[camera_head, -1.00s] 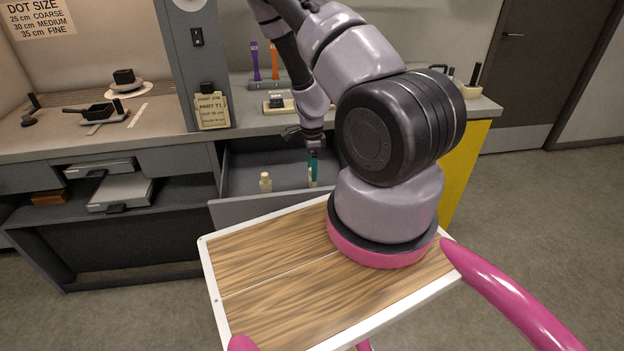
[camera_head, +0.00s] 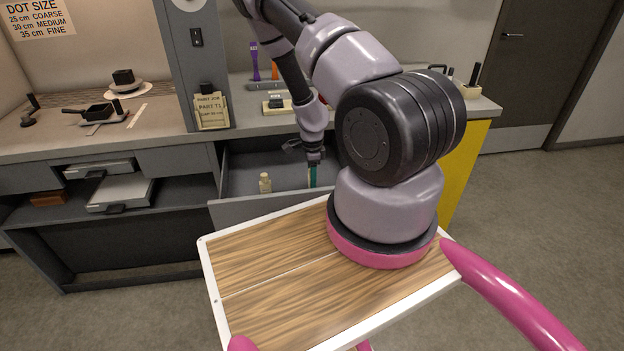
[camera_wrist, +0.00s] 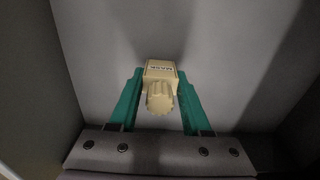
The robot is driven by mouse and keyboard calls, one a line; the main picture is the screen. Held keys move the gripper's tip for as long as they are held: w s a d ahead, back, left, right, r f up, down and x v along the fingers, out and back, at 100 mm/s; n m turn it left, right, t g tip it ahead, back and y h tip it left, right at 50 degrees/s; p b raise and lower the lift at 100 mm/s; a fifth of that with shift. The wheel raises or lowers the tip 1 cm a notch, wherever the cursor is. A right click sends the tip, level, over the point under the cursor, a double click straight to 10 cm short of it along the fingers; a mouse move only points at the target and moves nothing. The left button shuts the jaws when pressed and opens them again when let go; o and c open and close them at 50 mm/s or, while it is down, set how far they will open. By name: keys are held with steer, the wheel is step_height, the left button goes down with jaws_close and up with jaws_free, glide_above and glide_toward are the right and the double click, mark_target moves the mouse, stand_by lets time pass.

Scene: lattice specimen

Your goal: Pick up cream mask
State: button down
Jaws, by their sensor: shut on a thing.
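The cream mask (camera_wrist: 160,72) is a cream bottle with a ribbed cap and a label reading MASK. In the wrist view it sits between the green fingers of my gripper (camera_wrist: 160,90), which is shut on it. In the head view my gripper (camera_head: 312,177) points down inside the open drawer (camera_head: 240,176), at its right part. There the mask is mostly hidden by the fingers. I cannot tell whether it touches the drawer floor.
Another cream bottle (camera_head: 265,183) stands in the drawer, left of my gripper. The drawer's front and side walls stand close around. The counter above holds a small stand (camera_head: 277,105), purple and orange tools, and a sign (camera_head: 211,111).

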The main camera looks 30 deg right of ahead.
step_height(320, 180, up, 17)
steer(key=w+a+r+n, duration=0.2)
steer(key=a+n, duration=0.2)
steer(key=n, duration=0.6)
steer(key=w+a+r+n, duration=0.2)
steer(key=a+n, duration=0.3)
steer(key=n, duration=0.6)
steer(key=shift+a+r, duration=0.3)
steer(key=shift+r, duration=0.05)
